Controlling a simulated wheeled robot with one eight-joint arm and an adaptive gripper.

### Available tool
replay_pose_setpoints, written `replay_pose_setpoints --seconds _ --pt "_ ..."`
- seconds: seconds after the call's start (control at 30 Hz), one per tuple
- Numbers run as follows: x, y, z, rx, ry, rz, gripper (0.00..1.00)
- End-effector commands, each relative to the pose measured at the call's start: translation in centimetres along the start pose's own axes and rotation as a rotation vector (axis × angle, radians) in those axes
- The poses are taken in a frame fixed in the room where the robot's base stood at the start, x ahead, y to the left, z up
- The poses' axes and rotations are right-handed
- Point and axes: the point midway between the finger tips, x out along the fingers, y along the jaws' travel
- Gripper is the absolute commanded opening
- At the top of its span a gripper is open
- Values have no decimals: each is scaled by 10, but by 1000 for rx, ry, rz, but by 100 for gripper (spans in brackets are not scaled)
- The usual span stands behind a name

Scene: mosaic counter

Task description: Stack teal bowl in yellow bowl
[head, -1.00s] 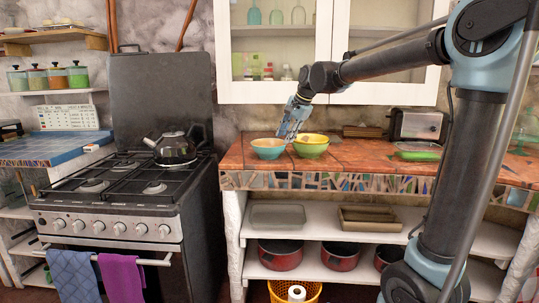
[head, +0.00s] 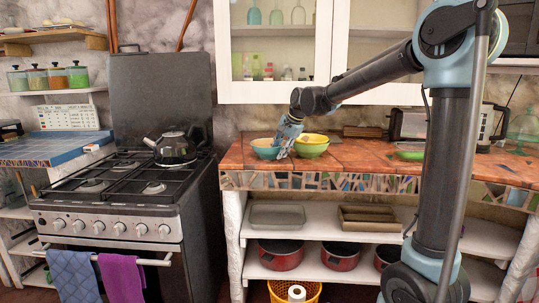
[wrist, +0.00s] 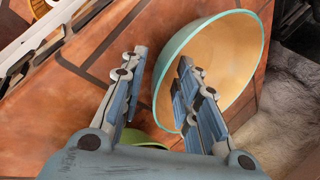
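The teal bowl (head: 263,149) sits on the tiled counter, left of the yellow bowl (head: 311,150), whose lower side is green. In the wrist view the teal bowl (wrist: 236,55) shows its teal rim and tan inside. My gripper (head: 281,153) is down at the right side of the teal bowl, between the two bowls. In the wrist view my gripper (wrist: 163,63) is open, one finger outside the rim and the other over the bowl's inside. A green curve (wrist: 141,138), apparently the yellow bowl, is mostly hidden behind my gripper.
The orange tiled counter (head: 350,160) has bare room right of the bowls. A toaster (head: 413,124) and a green dish (head: 409,155) stand farther right. A stove with a black kettle (head: 175,148) is to the left. White cabinets (head: 272,92) hang above.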

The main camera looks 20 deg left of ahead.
Motion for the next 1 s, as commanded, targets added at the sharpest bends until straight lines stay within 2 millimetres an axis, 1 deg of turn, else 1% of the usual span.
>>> replay_pose_setpoints --seconds 0.07,0.17,0.2,0.57,0.67,0.77,1.0 --pt "0 0 0 0 0 0 29" --pt "0 0 0 0 0 0 9" --pt "0 0 0 0 0 0 0" --pt "-1 0 0 0 0 0 0" --pt "-3 -2 0 0 0 0 0" --pt "-12 -6 0 0 0 0 0" --pt "-48 -26 0 0 0 0 0"
